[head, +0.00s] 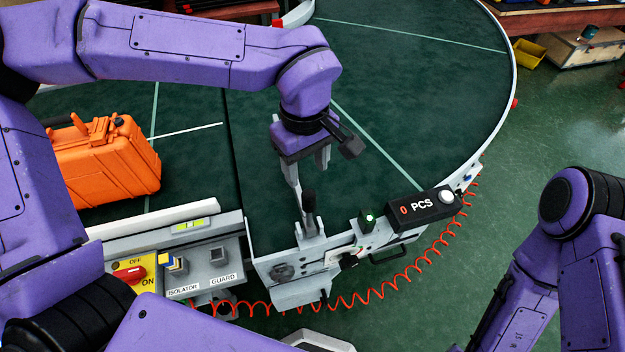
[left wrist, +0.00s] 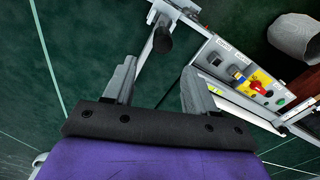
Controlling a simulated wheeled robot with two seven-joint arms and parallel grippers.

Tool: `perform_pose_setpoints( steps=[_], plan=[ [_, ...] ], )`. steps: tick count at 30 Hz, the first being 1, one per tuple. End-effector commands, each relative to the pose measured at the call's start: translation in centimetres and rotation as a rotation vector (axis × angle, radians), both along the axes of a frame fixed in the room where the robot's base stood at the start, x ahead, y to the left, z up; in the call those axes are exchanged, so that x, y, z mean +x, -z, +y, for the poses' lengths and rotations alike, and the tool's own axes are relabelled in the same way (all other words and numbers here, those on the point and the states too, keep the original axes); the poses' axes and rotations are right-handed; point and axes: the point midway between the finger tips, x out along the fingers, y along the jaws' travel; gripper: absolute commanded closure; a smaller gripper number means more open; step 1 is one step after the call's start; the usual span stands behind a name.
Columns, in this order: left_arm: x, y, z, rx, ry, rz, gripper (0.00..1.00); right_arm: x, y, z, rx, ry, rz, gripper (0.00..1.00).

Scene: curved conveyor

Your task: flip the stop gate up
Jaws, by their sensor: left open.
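The stop gate is at the near rim of the dark green belt; its black-knobbed lever (head: 309,204) stands on a grey mount. A thin grey bar runs from the mount toward my left gripper, partly hidden by it. My left gripper (head: 306,165) is open and empty, above the belt just beyond the knob. In the left wrist view, the two fingers of the gripper (left wrist: 158,82) are spread apart, and the black knob (left wrist: 163,41) and bar (left wrist: 146,62) show beyond them. Whether a finger touches the bar I cannot tell. My right gripper is outside the view.
An orange case (head: 108,165) sits on the belt at left. A control panel (head: 205,262) with a red switch (head: 130,272) is at the near left. A counter box reading 0 PCS (head: 418,208) and a coiled red cable (head: 437,245) are right of the gate.

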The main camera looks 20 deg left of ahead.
Motion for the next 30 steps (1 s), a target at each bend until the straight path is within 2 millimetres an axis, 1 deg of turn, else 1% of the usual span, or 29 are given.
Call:
perform_pose_setpoints(
  steps=[3, 6, 9, 12, 16, 22, 23, 24, 26, 27, 28, 30],
  plan=[
    [-0.1, 2.7, -0.3, 0.003, 0.009, 0.006, 0.44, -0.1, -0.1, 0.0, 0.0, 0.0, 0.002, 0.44],
    [0.0, 5.0, -0.3, 0.003, 0.012, 0.005, 0.44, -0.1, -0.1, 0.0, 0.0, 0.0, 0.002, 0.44],
    [-0.1, 7.0, -0.4, 0.002, 0.011, 0.005, 0.44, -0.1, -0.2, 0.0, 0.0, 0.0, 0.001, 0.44],
    [-0.1, 8.3, -0.3, 0.002, 0.01, 0.003, 0.44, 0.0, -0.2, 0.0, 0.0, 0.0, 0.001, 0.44],
    [-0.1, 9.0, -0.3, 0.001, 0.008, 0.002, 0.44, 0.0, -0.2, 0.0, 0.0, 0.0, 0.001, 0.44],
    [-0.1, 9.1, -0.2, 0.001, 0.006, 0.001, 0.44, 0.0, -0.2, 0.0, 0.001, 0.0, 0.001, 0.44],
    [-0.1, 9.1, -0.2, 0.001, 0.006, 0.001, 0.47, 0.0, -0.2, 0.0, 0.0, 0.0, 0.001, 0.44],
    [-0.1, 9.1, -0.2, 0.001, 0.006, 0.001, 0.6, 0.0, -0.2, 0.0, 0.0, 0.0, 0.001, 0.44],
    [-0.1, 9.1, -0.2, 0.001, 0.006, 0.001, 0.8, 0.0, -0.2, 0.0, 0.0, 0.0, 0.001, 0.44],
    [-0.1, 9.1, -0.2, 0.001, 0.006, 0.0, 0.93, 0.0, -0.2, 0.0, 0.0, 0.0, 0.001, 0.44],
    [-0.1, 9.1, -0.2, 0.001, 0.006, 0.0, 1.0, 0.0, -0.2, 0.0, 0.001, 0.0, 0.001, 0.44],
    [0.0, 9.1, -0.2, 0.001, 0.005, 0.0, 1.0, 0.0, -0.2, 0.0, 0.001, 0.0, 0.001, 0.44]
  ],
)
